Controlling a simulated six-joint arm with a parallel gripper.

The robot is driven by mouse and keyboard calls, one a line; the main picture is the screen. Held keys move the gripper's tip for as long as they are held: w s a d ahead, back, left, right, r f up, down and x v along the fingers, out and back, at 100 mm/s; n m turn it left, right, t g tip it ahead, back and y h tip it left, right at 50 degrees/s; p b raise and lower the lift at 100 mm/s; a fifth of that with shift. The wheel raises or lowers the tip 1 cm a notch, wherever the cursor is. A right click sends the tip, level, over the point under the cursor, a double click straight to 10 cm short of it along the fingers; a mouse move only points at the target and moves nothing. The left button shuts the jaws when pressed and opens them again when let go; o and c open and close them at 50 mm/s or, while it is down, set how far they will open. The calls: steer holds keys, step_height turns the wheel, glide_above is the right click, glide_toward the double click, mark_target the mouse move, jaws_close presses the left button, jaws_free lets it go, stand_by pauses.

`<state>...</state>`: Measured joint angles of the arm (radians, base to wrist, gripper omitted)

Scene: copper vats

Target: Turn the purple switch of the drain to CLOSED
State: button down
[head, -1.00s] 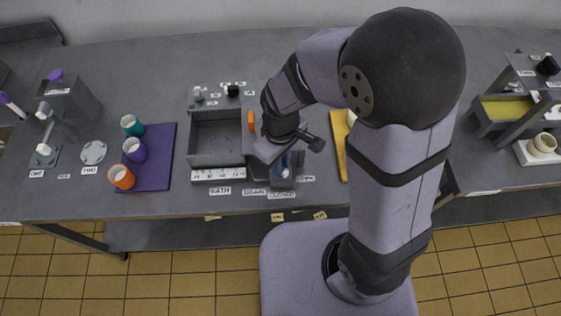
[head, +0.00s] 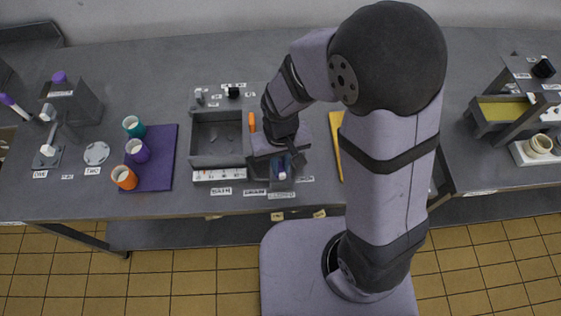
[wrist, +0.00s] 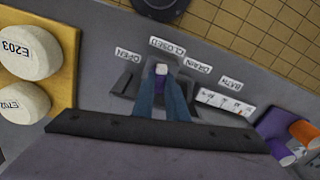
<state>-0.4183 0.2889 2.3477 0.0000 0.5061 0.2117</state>
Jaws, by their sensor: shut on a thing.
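The drain's purple switch (wrist: 160,82) has a white tip and shows between my fingertips in the wrist view. Its white tip also shows below my gripper in the head view (head: 282,176). The tip lies near the CLOSED label (wrist: 167,46), with the OPEN label (wrist: 127,54) to its left in the wrist view. My gripper (wrist: 161,88) has blue fingers, one on each side of the switch, and is shut on it. In the head view my gripper (head: 279,168) covers most of the switch's base. The DRAIN label (wrist: 198,66) is beside the switch.
A grey bath basin (head: 217,160) with a scale on its front is to the left. An orange handle (head: 252,122) stands at its right edge. A yellow board (wrist: 62,70) with white round lids is on the other side.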

mark_target(280, 168)
steer(key=shift+r+m, duration=0.1)
steer(key=shift+m, duration=1.1)
steer(key=c, duration=1.8)
jaws_free()
steer(key=shift+o, duration=0.2)
steer(key=shift+r+b, duration=0.35)
steer(key=shift+r, duration=3.3)
